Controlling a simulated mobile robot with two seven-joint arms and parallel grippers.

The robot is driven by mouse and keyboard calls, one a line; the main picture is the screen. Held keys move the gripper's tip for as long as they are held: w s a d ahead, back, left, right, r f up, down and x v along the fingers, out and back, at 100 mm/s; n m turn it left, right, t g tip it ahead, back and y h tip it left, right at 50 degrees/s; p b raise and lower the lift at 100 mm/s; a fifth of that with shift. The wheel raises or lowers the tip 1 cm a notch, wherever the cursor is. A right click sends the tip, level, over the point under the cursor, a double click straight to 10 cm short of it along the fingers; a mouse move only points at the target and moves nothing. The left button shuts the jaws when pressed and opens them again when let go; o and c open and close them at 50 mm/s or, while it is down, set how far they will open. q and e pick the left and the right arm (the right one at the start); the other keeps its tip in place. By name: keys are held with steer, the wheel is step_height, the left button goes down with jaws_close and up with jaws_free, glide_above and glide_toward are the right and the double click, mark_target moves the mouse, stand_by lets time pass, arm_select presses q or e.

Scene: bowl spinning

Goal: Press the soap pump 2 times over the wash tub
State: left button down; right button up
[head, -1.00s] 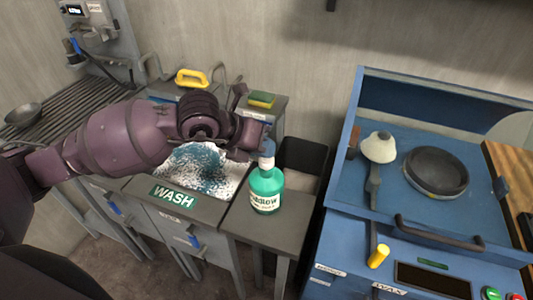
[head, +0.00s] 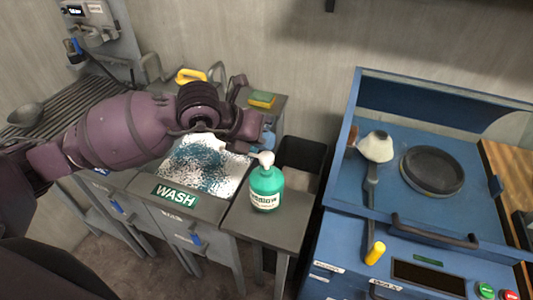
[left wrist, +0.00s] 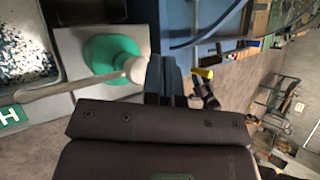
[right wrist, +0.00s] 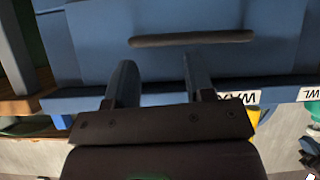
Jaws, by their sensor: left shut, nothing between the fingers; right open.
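The soap pump is a teal bottle (head: 266,192) with a white pump head (head: 264,158). It stands upright on the grey ledge at the right of the wash tub (head: 207,209). The tub has a green WASH sign and speckled white and blue suds. My left gripper (head: 268,141) is shut and empty, just above and behind the pump head. The left wrist view shows the pump head (left wrist: 137,70) close beside the shut fingers (left wrist: 166,76), with the spout reaching left towards the tub. My right gripper (right wrist: 160,80) is open and empty in front of a blue surface.
A blue station with a dark round pan (head: 434,170), a handled tool (head: 371,185) and a front handle (head: 436,232) stands at the right. A dark bin (head: 301,158) is behind the bottle. A sponge (head: 262,99) and a yellow-handled brush (head: 192,76) lie behind the tub.

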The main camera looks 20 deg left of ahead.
arm_select(q)
steer(key=shift+r+p, duration=0.8)
steer(key=shift+r, duration=0.6)
steer(key=shift+r+p, duration=0.65)
steer(key=shift+r, duration=0.45)
arm_select(e)
steer(key=shift+r, duration=1.65)
steer(key=shift+w, duration=0.25)
